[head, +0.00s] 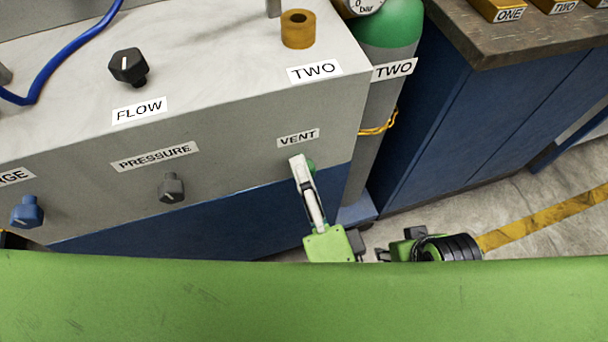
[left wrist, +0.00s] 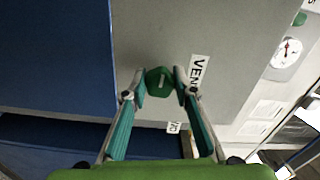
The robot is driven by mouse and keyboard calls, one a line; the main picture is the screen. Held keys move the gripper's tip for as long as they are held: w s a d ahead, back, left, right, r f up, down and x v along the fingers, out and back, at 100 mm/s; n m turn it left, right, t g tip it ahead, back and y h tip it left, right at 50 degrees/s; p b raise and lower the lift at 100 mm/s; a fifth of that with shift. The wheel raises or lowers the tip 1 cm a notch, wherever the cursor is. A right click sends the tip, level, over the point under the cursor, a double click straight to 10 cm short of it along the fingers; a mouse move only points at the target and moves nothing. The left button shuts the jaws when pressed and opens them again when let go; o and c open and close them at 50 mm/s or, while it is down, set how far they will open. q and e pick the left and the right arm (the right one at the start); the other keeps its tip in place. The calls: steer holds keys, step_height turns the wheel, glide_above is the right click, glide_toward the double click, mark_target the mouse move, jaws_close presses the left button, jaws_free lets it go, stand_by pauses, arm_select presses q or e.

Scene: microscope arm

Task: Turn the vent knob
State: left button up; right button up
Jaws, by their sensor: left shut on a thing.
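The green vent knob (head: 311,166) sits on the front face of the grey panel, under the VENT label (head: 298,138). My left gripper (head: 302,165) reaches up to it from below and hides most of it in the head view. In the left wrist view the knob (left wrist: 158,83) shows as a green disc with a pale mark line. The two fingers of the left gripper (left wrist: 160,80) stand one on each side of it, shut on it.
A grey pressure knob (head: 172,188) and a blue knob (head: 27,211) sit left on the same face. A black flow knob (head: 128,66) and a brass cylinder (head: 298,29) are on top. A green-topped gas cylinder (head: 391,24) and blue cabinet (head: 455,125) stand right.

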stand_by(0.5)
arm_select(q)
steer(key=o, duration=1.1)
